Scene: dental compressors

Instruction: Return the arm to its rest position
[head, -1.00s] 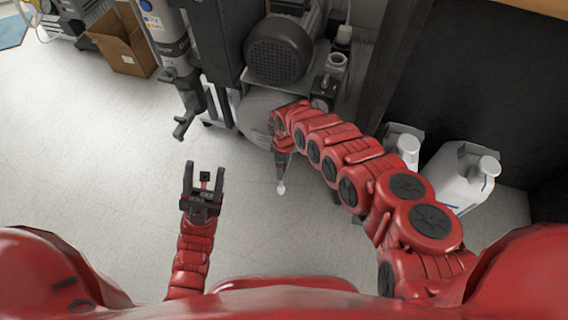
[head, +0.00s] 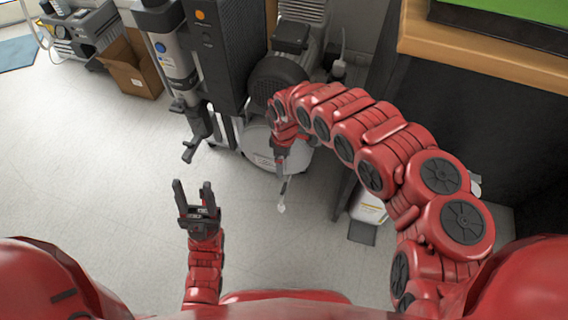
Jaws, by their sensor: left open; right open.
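My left gripper (head: 193,188) is open and empty above the bare floor at the lower left of the head view, its two dark fingers pointing away from me. My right arm (head: 400,165), red and segmented, arches from the lower right up to the middle, in front of the compressor. My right gripper (head: 281,190) hangs downward at its end, seen nearly edge-on. A small pale tip shows at its lower end, and I cannot tell whether it is a separate thing. The compressor (head: 280,75) has a dark motor and a pale tank, partly hidden behind my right arm.
A grey cylinder unit (head: 172,52) and a dark tower (head: 217,45) stand left of the compressor. An open cardboard box (head: 135,70) is at the upper left. A white container (head: 368,208) is partly hidden behind my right arm, near a wood-topped bench (head: 480,55). Floor is free at the left.

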